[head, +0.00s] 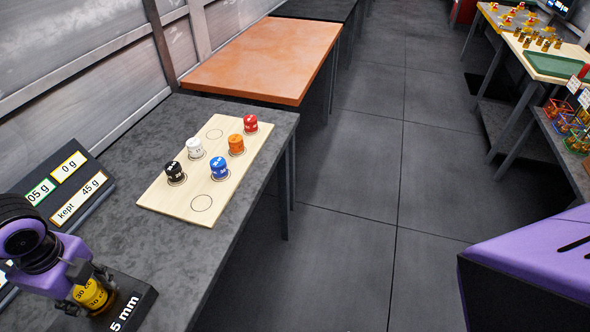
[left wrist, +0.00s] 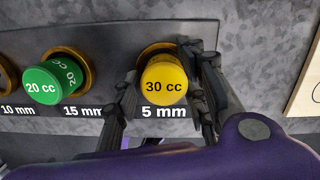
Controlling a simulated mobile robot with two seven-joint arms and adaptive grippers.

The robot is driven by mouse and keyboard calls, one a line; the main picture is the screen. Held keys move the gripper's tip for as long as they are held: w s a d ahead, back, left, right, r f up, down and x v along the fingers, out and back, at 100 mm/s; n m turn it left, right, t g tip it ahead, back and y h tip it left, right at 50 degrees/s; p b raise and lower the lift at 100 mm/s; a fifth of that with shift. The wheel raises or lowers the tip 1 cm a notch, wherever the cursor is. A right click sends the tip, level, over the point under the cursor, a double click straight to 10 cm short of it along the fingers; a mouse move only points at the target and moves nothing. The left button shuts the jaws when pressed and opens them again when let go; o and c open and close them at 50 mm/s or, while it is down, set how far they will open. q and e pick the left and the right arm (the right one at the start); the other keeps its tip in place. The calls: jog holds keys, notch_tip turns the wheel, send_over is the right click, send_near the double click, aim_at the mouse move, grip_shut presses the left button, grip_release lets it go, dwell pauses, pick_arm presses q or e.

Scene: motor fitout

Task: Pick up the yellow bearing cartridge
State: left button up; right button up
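The yellow bearing cartridge (head: 93,294), marked 30 cc, stands in the dark holder at the bottom left of the head view. In the left wrist view the yellow cartridge (left wrist: 164,86) sits at the 5 mm label, with a brown ring behind it. My left gripper (head: 92,285) is over it from above. In the left wrist view the left gripper's fingers (left wrist: 165,100) stand on both sides of the cartridge, with a narrow gap on the left; contact on the right cannot be told. My right gripper is not in view.
A green 20 cc cartridge (left wrist: 48,82) sits in the same holder near the 15 mm label. A wooden board (head: 178,206) carries black, white, red, orange and blue cartridges and two bare circles. A dark display panel (head: 70,182) stands behind my left gripper.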

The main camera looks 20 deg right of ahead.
pick_arm(q)
grip_shut()
jog(key=shift+r, duration=0.1)
